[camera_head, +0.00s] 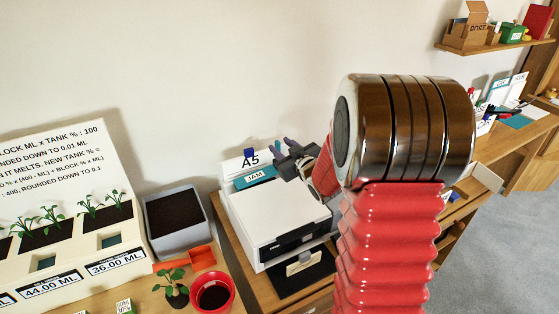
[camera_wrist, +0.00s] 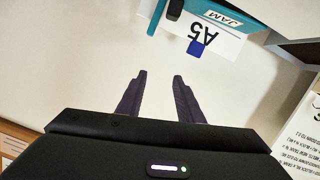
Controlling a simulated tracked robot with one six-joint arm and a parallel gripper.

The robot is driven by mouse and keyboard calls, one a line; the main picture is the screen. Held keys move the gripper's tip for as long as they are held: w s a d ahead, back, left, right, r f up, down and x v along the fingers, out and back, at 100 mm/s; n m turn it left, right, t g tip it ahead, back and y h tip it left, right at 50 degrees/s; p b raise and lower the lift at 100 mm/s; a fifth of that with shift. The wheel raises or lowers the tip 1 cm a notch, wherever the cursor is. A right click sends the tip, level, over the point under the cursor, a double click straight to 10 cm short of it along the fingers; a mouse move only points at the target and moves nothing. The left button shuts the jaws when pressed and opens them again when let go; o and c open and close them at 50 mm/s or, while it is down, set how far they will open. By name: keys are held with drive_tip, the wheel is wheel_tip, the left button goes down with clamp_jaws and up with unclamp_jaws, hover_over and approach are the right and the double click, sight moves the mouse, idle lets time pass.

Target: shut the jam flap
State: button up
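The white printer (camera_head: 280,222) stands on a wooden desk in the head view. Its teal jam flap (camera_head: 254,178), lettered JAM, is at the back left of its top, and shows at the top of the wrist view (camera_wrist: 222,14). I cannot tell the flap's exact angle. A white A5 sheet (camera_head: 236,162) with a blue tab is behind the flap. My gripper (camera_head: 282,143) is above the printer's back, right of the flap. In the wrist view my gripper's dark fingers (camera_wrist: 159,76) are apart, with nothing between them, and clear of the flap.
Left of the printer are a grey soil bin (camera_head: 175,216), a red pot (camera_head: 213,294) and a planter board (camera_head: 70,215). A black tray (camera_head: 303,276) lies before the printer. A shelf (camera_head: 490,46) and more desk are at the right. The wall behind is bare.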

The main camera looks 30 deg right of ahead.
drive_tip(key=shift+o, duration=0.4)
drive_tip(key=w+d+r+m+g+h, duration=0.1)
drive_tip(key=w+d+r+g+h, duration=0.2)
drive_tip(key=w+d, duration=0.2)
drive_tip(key=shift+w+m, duration=0.4)
drive_tip(key=shift+w, duration=0.7)
drive_tip(key=s+a+g+y, duration=0.2)
drive_tip(key=s+a+g, duration=0.2)
drive_tip(key=g, duration=0.4)
drive_tip(key=shift+s+a+f+y, duration=0.2)
drive_tip(key=shift+s+y, duration=0.2)
drive_tip(key=shift+s, duration=0.4)
drive_tip(key=x, duration=1.3)
drive_tip(key=shift+w+d+f, duration=0.1)
drive_tip(key=shift+f, duration=0.3)
drive_tip(key=shift+c, duration=0.2)
clamp_jaws()
